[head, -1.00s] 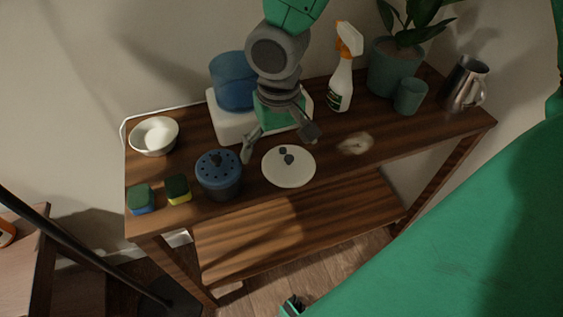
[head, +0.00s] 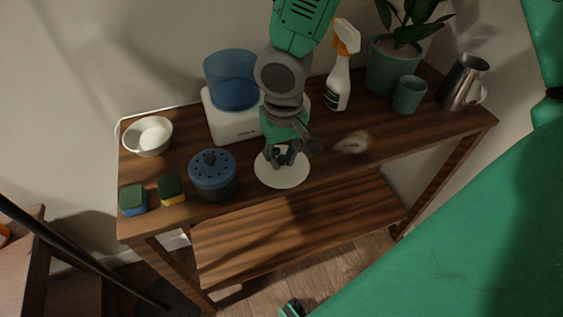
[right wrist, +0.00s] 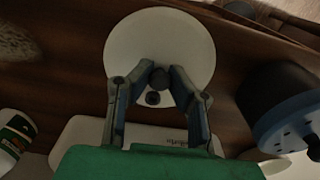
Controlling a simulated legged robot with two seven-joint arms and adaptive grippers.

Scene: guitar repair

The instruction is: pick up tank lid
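The tank lid (head: 283,181), a round white disc with small dark knobs, lies flat on the wooden table near its front edge. It also shows in the right wrist view (right wrist: 190,35). My right gripper (head: 286,158) is over the lid, its fingers drawn in. In the right wrist view its fingertips (right wrist: 159,76) meet at a dark knob in the lid's middle, one on each side, and look closed on it. A second small dark knob sits beside it. The blue translucent tank (head: 231,80) stands on a white base (head: 232,124) behind the lid.
A blue perforated pot (head: 213,178) stands just left of the lid. Two sponges (head: 172,189) and a white bowl (head: 148,136) are farther left. A spray bottle (head: 338,84), plant pot (head: 393,66), cup (head: 409,94) and metal pitcher (head: 465,83) stand to the right.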

